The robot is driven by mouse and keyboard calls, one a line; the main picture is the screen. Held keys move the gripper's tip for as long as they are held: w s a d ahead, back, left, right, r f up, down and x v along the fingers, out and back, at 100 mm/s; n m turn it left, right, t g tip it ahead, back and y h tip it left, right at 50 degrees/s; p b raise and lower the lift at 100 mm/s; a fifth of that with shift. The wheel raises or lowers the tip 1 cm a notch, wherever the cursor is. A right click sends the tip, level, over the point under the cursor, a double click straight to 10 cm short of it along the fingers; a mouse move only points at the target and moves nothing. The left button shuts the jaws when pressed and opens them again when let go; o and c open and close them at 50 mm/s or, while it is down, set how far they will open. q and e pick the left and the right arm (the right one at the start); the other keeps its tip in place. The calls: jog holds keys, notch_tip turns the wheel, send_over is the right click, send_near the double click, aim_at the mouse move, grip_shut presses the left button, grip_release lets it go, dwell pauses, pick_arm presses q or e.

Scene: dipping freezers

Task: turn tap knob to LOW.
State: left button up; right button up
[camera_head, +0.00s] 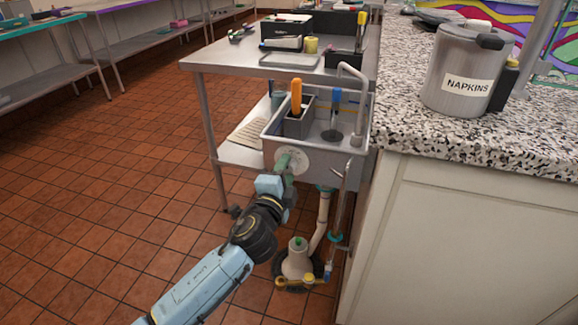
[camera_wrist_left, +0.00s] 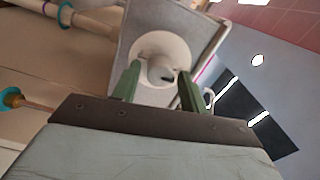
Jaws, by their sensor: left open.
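The tap knob's pale round dial plate (camera_head: 321,159) is on the front wall of the metal dipping sink (camera_head: 352,163). In the left wrist view the grey knob (camera_wrist_left: 160,69) stands out from the middle of the white dial (camera_wrist_left: 179,47). My left gripper (camera_head: 287,161) reaches up to the dial from below left and partly covers it. In the wrist view its green fingers (camera_wrist_left: 159,86) are open, one on each side of the knob; I cannot tell whether they touch it. The dial's marks are too small to read. My right gripper is not in view.
An orange-handled tool (camera_head: 296,96) and a blue-handled one (camera_head: 336,102) stand in the sink. A curved spout pipe (camera_head: 361,80) rises at its right. The counter (camera_head: 480,130) with a napkin canister (camera_head: 463,75) closes off the right. Tiled floor (camera_head: 120,190) is free at left.

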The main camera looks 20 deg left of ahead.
pick_arm(q)
jog(key=c, duration=0.8)
jog(key=shift+r+m+p, duration=0.15)
jog(key=shift+m+p, duration=0.7)
jog(key=shift+m, duration=0.35)
jog(key=shift+m+p, duration=0.35)
jog(key=shift+m, duration=0.35)
